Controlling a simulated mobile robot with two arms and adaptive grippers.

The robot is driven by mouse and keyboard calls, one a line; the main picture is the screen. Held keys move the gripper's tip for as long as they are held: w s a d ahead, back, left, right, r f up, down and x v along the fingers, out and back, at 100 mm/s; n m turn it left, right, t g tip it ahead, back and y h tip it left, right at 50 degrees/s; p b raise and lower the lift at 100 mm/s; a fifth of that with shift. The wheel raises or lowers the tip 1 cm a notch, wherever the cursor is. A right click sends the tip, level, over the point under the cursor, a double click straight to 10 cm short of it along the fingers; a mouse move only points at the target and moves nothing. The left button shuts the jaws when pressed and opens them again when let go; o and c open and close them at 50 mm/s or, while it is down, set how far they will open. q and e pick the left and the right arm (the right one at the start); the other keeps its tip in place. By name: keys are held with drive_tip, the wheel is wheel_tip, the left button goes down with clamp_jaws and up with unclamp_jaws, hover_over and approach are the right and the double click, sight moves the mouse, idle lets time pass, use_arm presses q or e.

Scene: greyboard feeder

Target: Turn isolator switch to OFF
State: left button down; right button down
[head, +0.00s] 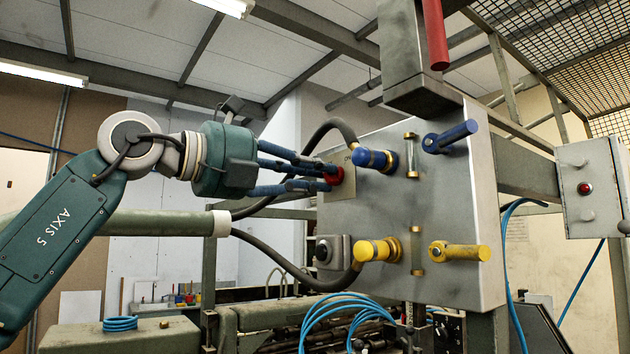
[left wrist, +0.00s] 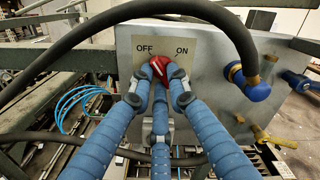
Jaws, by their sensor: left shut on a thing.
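The isolator switch is a red rotary knob (left wrist: 157,66) on a pale plate (left wrist: 163,45) marked OFF at left and ON at right. In the head view the red knob (head: 334,175) shows at the left side of the grey panel, partly covered by fingers. My left gripper (head: 322,176) reaches it from the left, and its blue fingers are shut on the knob. In the left wrist view the fingertips of my left gripper (left wrist: 157,90) surround the knob from below and both sides. A pale pointer mark shows on the knob; its exact direction is hard to tell. My right gripper is not in view.
The grey panel (head: 450,185) carries a blue hose fitting (head: 374,160), a blue handle (head: 450,136), a yellow fitting (head: 376,250) and a yellow handle (head: 460,252). A dark hose (head: 300,272) loops close to my gripper. A small box with a red button (head: 585,188) stands at right.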

use_arm(q)
drive_tip(key=shift+r+n, duration=0.1)
drive_tip(key=shift+n, duration=0.9)
drive_tip(key=c, duration=1.7)
unclamp_jaws()
drive_tip(key=shift+o, duration=0.2)
drive_tip(key=v, duration=1.2)
drive_tip(key=shift+b, duration=0.3)
drive_tip(key=shift+a, duration=0.1)
